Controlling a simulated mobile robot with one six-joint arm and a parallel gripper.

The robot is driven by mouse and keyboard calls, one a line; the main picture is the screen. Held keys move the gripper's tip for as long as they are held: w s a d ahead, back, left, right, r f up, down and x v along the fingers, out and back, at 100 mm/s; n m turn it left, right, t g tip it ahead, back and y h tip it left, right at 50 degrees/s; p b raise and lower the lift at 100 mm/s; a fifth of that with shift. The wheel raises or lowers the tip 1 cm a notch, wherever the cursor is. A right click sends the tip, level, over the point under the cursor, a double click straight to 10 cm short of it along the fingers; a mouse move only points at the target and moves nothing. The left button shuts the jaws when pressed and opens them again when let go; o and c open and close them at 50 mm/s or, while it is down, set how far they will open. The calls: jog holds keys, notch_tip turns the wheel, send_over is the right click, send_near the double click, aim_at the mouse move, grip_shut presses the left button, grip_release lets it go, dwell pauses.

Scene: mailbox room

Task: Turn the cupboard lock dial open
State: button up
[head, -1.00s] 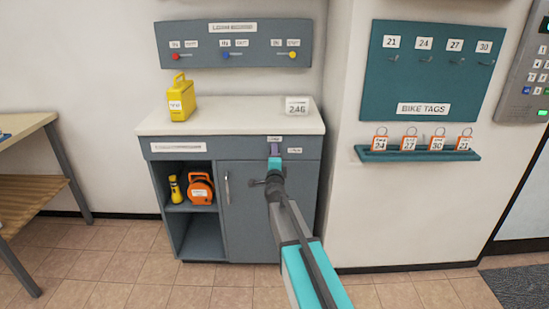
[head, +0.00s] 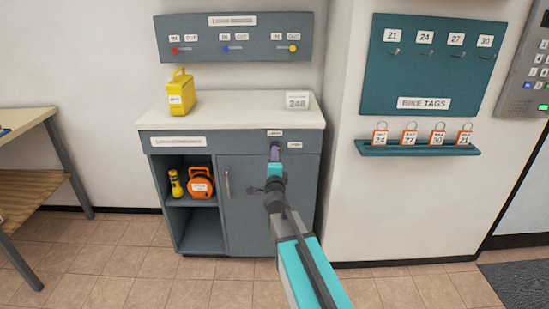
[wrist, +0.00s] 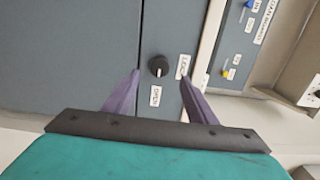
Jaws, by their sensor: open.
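The grey cupboard (head: 246,205) stands against the wall, with its door closed. Its lock dial (wrist: 158,66) is a round black knob with a pale mark, shown in the wrist view. One white label (wrist: 155,96) below it seems to read OPEN, and another (wrist: 183,66) sits to its right. My gripper (wrist: 162,74) is open, with one purple finger on each side of the dial in the picture. I cannot tell whether either finger touches it. In the head view my gripper (head: 275,153) is at the cupboard's upper right front and hides the dial.
The counter (head: 225,112) above holds a yellow case (head: 181,95) and a numbered block (head: 298,101). An open shelf at left holds a flashlight (head: 175,183) and an orange reel (head: 201,184). A tag ledge (head: 418,148) juts from the wall at right.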

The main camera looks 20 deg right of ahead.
jog(key=v, duration=0.6)
jog(key=shift+s, duration=0.25)
jog(key=shift+a, duration=0.1)
jog(key=shift+r, duration=0.1)
